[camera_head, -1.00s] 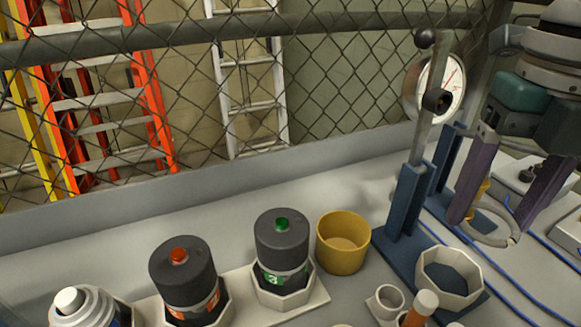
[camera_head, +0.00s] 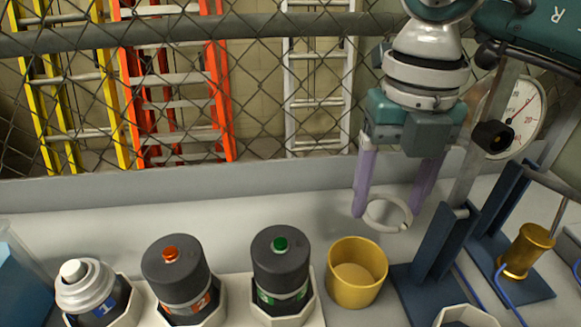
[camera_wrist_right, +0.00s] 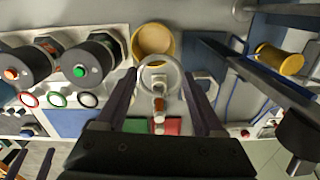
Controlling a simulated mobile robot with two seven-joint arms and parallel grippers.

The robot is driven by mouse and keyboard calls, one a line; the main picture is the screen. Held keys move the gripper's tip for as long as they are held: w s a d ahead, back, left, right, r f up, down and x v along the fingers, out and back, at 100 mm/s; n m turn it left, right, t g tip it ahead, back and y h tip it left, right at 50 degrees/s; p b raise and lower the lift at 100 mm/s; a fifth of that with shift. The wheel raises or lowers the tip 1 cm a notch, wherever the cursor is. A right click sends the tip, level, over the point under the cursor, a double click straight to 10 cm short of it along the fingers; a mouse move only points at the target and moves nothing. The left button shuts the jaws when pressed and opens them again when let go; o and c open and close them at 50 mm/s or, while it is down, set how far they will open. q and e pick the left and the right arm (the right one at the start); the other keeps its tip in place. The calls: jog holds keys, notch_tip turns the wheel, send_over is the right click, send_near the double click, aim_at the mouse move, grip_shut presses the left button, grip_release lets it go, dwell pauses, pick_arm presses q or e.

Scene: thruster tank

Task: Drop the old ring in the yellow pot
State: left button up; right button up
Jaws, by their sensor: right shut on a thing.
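The old ring (camera_head: 385,228) is a pale, thin hoop. My right gripper (camera_head: 388,210) has its two purple fingers shut on it, one at each side, and holds it in the air. The yellow pot (camera_head: 357,291) is open-topped and stands on the bench, below and a little left of the ring in the head view. In the right wrist view the ring (camera_wrist_right: 182,77) hangs between the fingers, and the pot (camera_wrist_right: 170,58) shows just beyond it. The pot's visible floor looks bare.
Three dark canisters, with a green (camera_head: 281,262), an orange (camera_head: 176,272) and a silver top (camera_head: 86,285), stand left of the pot. A blue lever stand (camera_head: 438,245) is close on its right. A gauge (camera_head: 520,120) and brass cylinder (camera_head: 527,251) are further right.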

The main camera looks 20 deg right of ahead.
notch_tip(320, 180, down, 5)
jog(key=b, duration=0.3)
jog(key=shift+b, duration=0.4)
jog(key=o, duration=1.3)
notch_tip(320, 180, up, 10)
